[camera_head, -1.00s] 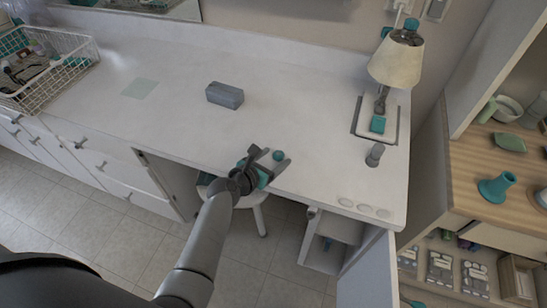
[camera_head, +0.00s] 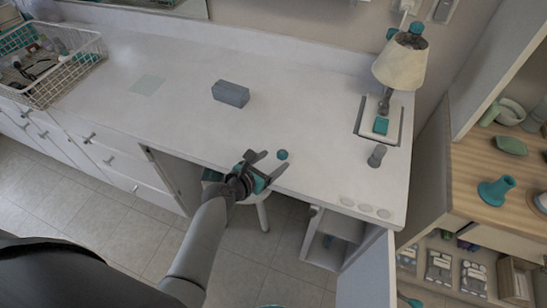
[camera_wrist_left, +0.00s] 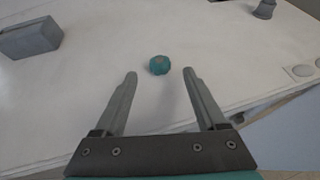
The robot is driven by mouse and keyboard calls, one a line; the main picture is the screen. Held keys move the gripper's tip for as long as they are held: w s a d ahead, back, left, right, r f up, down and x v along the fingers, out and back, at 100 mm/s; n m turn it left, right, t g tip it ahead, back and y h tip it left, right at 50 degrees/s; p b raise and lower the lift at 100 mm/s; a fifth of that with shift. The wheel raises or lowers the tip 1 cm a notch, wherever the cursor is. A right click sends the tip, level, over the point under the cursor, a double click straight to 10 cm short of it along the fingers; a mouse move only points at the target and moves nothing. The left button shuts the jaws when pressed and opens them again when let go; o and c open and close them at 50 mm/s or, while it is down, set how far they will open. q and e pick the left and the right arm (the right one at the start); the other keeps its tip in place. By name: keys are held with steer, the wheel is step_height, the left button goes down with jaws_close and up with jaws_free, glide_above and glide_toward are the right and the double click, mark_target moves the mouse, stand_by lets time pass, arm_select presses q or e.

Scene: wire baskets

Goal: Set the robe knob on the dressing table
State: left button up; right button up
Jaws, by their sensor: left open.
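The robe knob, a small teal round piece (camera_head: 282,155), rests on the white dressing table (camera_head: 180,110) near its front edge. In the left wrist view the teal knob (camera_wrist_left: 159,65) lies just beyond the fingertips, centred between them, and nothing touches it. My left gripper (camera_head: 271,162) is open and empty at the table's front edge, pointing at the knob; its two spread fingers also show in the left wrist view (camera_wrist_left: 160,76). My right gripper is not in view.
A grey box (camera_head: 231,94) sits mid-table. A wire basket (camera_head: 75,72) stands at the left. A lamp (camera_head: 399,65) on a tray and a small grey piece (camera_head: 377,155) are at the right. A stool (camera_head: 262,200) stands below the edge. The tabletop around the knob is clear.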

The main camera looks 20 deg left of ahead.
arm_select(q)
steer(key=shift+p+v, duration=1.25)
steer(key=shift+v, duration=1.05)
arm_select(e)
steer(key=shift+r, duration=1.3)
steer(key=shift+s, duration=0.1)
